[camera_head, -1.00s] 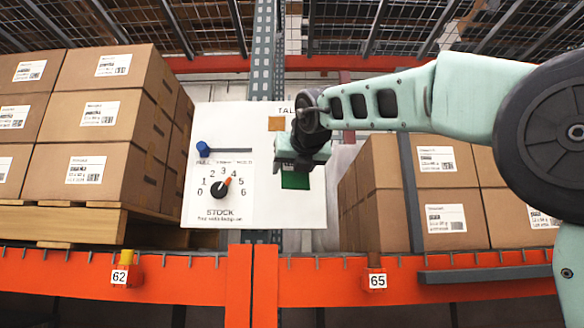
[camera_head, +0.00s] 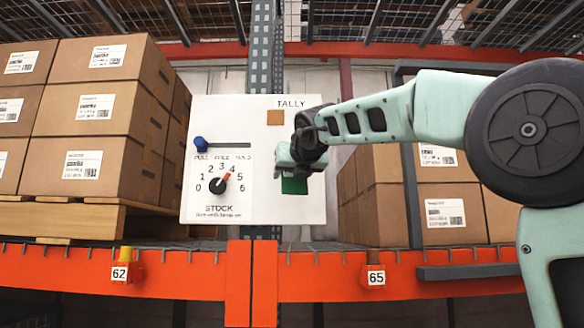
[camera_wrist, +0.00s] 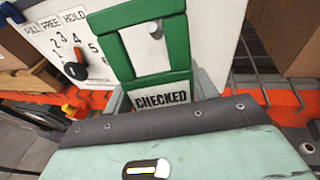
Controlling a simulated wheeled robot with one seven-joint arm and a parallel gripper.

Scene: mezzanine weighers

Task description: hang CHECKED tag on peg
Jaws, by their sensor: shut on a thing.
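My gripper (camera_head: 297,164) is shut on the green CHECKED tag (camera_head: 294,186), in front of the right half of the white board (camera_head: 255,215). In the wrist view the tag (camera_wrist: 177,54) has a green frame with an opening, and a white strip reading CHECKED lies close to my gripper. A small round pale stud, which looks like the peg (camera_wrist: 155,30), shows within the tag's opening. I cannot tell whether the peg passes through the opening or lies behind it. In the head view my gripper hides the peg.
The board carries a blue-knobbed slider (camera_head: 201,143), a STOCK dial (camera_head: 218,186) and a brown square (camera_head: 275,117) below TALLY. Stacked cartons (camera_head: 95,110) stand left, more cartons (camera_head: 450,215) right. An orange beam (camera_head: 200,258) runs below the board.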

